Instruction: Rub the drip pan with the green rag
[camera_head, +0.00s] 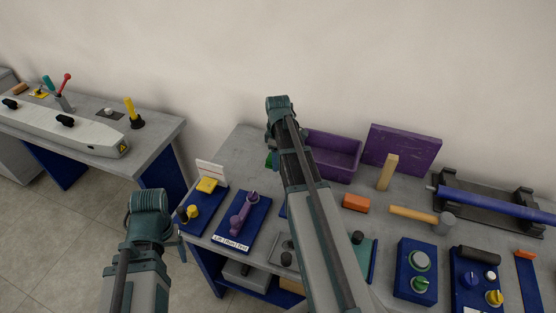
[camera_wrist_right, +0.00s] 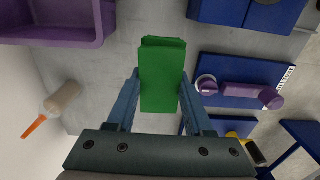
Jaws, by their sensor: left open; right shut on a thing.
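The green rag (camera_wrist_right: 162,75) is a folded green block between the fingers of my right gripper (camera_wrist_right: 160,98) in the right wrist view. My right gripper is shut on it, above the grey table. In the head view a bit of green rag (camera_head: 270,160) shows left of my right arm, which hides the rest. My left gripper (camera_head: 172,232) is at lower left in the head view, left of the table; it is empty and its fingers are mostly hidden. I cannot clearly pick out the drip pan; a shallow grey plate (camera_head: 279,246) is partly behind my right arm.
A purple bin (camera_head: 340,160) and a purple panel (camera_head: 402,150) stand along the wall. A blue board with a purple handle (camera_head: 244,218) lies at left. A hammer (camera_head: 418,215), an orange block (camera_head: 356,203) and a blue roller on a black stand (camera_head: 495,203) are at right.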

